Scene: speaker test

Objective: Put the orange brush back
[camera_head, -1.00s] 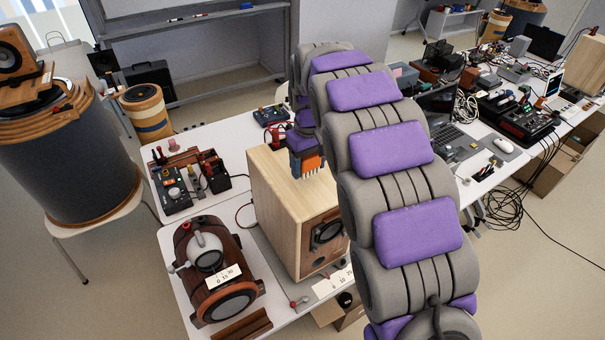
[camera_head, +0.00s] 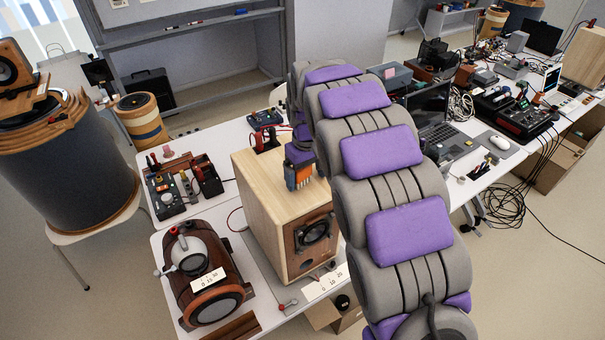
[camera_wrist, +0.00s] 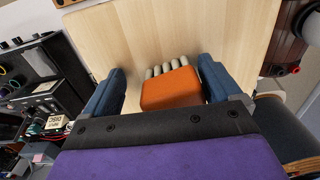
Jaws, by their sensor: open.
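The orange brush (camera_wrist: 172,90) has pale bristles and is over the pale wooden top of the speaker box (camera_head: 262,180). In the wrist view it lies between the two blue fingers of my gripper (camera_wrist: 163,82), which are spread apart on either side of it. A gap shows at the left finger; contact at the right finger is hard to tell. In the head view my gripper (camera_head: 299,183) points down above the speaker top, with the orange of the brush showing at its end. Whether the bristles touch the wood is unclear.
A brown, rounded device (camera_head: 207,275) stands left of the speaker. A tool rack (camera_head: 183,185) and a dark blue box (camera_head: 265,118) stand behind on the white table. A laptop (camera_head: 437,125) and electronics crowd the right table.

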